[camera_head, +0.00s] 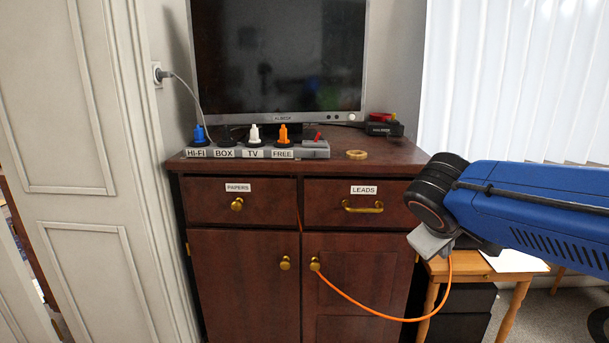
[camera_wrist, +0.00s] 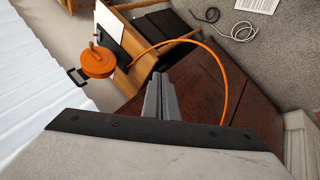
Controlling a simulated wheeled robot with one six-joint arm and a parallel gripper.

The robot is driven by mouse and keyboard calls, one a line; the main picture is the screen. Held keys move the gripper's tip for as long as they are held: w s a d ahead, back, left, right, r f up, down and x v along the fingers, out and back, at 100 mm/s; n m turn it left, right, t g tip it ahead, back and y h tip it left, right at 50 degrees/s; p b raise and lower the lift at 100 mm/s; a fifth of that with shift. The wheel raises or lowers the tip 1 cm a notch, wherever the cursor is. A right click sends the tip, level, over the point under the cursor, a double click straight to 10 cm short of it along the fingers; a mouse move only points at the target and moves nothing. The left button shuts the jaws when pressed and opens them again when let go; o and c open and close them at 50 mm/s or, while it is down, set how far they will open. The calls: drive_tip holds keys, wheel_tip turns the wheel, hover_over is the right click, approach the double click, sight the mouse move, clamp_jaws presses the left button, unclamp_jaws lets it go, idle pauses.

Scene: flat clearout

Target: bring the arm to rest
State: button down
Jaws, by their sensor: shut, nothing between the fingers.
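My gripper (camera_wrist: 162,82) shows in the wrist view with its two grey fingers together and nothing between them. In the head view my blue arm reaches in from the right, and the grey gripper body (camera_head: 432,244) hangs in front of the cabinet's right edge. The fingertips are hard to make out there. The arm is held up in the air, clear of the cabinet top.
The dark wooden cabinet (camera_head: 245,267) has shut drawers and doors. A labelled power strip (camera_head: 316,150), a TV (camera_head: 280,60) and a ring (camera_head: 357,155) are on top. An orange cable (camera_head: 360,306) hangs in front. An orange reel (camera_wrist: 98,63) shows beside a small table.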

drive_tip(key=s+f+m+y, duration=0.2)
drive_tip(key=s+f, duration=0.3)
drive_tip(key=s, duration=0.3)
drive_tip(key=s+f+m+g+y, duration=0.1)
drive_tip(key=s+f+m+y, duration=0.1)
drive_tip(key=s+f, duration=0.4)
drive_tip(key=shift+s+a+f+m+g+y, duration=0.15)
drive_tip(key=shift+s+a+m+g+y, duration=0.25)
drive_tip(key=shift+s, duration=0.8)
drive_tip(key=shift+d, duration=0.1)
